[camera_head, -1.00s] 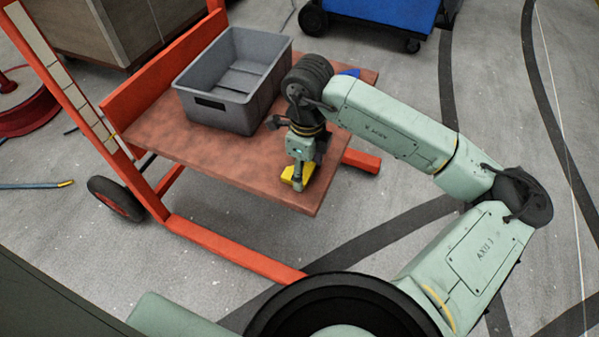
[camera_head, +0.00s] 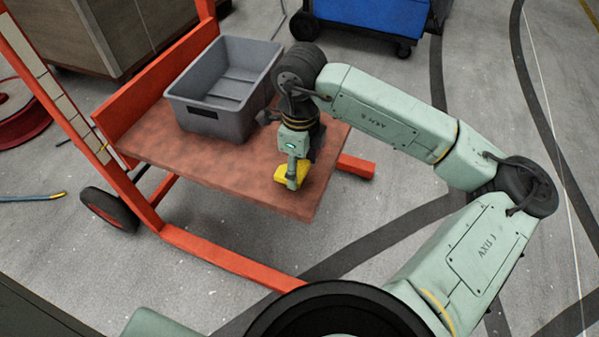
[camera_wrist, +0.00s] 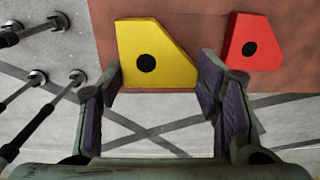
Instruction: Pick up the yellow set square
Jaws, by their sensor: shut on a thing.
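The yellow set square (camera_wrist: 170,50), a flat piece with a cut corner and a dark round hole, lies between the two fingers of my gripper (camera_wrist: 161,88) in the wrist view. My gripper is shut on its near end. In the head view the yellow set square (camera_head: 287,173) shows beside the fingertips of my gripper (camera_head: 292,184), above the front part of the reddish-brown platform (camera_head: 215,165). It seems close over the board; I cannot tell whether it still touches it.
A red piece with a dark hole (camera_wrist: 251,42) lies just right of the yellow one in the wrist view. A grey bin (camera_head: 215,122) stands behind on the platform. The orange cart frame (camera_head: 230,265) runs along the left and front. The platform's front left is clear.

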